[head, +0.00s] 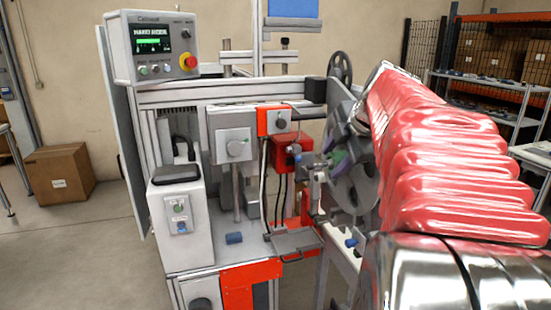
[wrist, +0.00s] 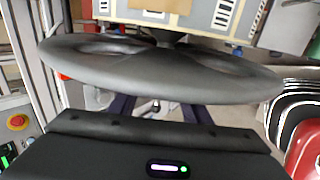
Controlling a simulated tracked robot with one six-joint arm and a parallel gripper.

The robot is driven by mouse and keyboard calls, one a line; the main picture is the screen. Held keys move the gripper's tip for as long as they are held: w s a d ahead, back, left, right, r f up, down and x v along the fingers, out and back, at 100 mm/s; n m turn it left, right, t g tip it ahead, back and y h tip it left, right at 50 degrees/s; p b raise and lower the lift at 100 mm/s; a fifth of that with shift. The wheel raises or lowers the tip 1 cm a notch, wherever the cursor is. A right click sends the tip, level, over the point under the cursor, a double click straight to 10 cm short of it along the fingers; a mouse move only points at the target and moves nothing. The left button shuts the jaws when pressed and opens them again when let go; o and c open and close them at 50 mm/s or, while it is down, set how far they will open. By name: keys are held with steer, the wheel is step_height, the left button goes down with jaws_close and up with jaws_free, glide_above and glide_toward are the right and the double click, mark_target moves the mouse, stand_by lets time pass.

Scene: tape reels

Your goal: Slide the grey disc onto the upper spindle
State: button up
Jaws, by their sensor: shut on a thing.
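The grey disc (wrist: 160,75) spans the wrist view, dark, seen nearly edge-on, with wide cut-outs in its face. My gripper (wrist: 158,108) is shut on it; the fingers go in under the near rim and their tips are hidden. In the head view a grey disc with cut-outs (head: 358,185) stands upright at the machine's right side, partly behind my red-sleeved arm.
The machine (head: 205,95) has a control box with a red stop button (head: 188,62), red blocks (head: 278,122) and a grey tray (head: 295,240) at its front. A cardboard box (head: 60,173) stands on the floor at left. Shelves (head: 490,75) stand at back right.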

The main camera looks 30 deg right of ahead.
steer(key=shift+d, duration=0.15)
steer(key=o, duration=1.4)
steer(key=v, duration=1.3)
steer(key=shift+s+r, duration=0.25)
steer(key=shift+s, duration=0.1)
